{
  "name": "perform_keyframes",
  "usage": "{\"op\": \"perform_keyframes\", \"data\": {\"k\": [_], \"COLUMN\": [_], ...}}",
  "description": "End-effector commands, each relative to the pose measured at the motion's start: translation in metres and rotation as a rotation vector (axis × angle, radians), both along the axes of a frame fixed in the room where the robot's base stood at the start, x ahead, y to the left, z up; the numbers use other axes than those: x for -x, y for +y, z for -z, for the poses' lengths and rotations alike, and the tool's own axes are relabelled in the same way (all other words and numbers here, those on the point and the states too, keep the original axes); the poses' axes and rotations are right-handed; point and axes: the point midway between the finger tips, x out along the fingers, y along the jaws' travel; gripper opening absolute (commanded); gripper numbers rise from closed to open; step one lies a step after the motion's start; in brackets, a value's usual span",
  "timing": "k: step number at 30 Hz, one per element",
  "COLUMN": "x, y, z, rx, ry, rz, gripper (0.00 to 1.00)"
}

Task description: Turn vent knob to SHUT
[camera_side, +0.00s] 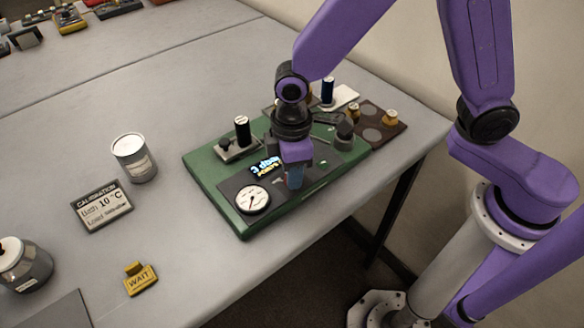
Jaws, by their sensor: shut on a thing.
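A green apparatus base (210,180) carries a dark panel with a round white dial gauge (252,200) and a lit display (265,167) with blue and yellow characters. My gripper (295,183) points down at this panel, just right of the display. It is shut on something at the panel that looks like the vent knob. The fingers hide most of the knob, so I cannot tell its pointer direction or read the SHUT mark.
Black-topped posts (242,131) and a grey cylinder (345,134) stand close to my gripper. A brown tray (384,130) with brass weights sits behind. A white can (134,158), a calibration sign (102,206) and a yellow WAIT block (140,280) lie left. The table's middle is clear.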

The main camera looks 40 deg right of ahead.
Motion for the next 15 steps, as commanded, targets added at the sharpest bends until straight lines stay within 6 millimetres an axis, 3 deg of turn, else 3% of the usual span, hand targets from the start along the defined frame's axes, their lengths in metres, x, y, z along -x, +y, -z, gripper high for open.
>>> {"op": "perform_keyframes", "data": {"k": [15], "x": [-0.0015], "y": [0.0017], "z": [-0.0016], "rx": [-0.006], "ry": [-0.006], "rz": [-0.242], "gripper": [0.00]}}
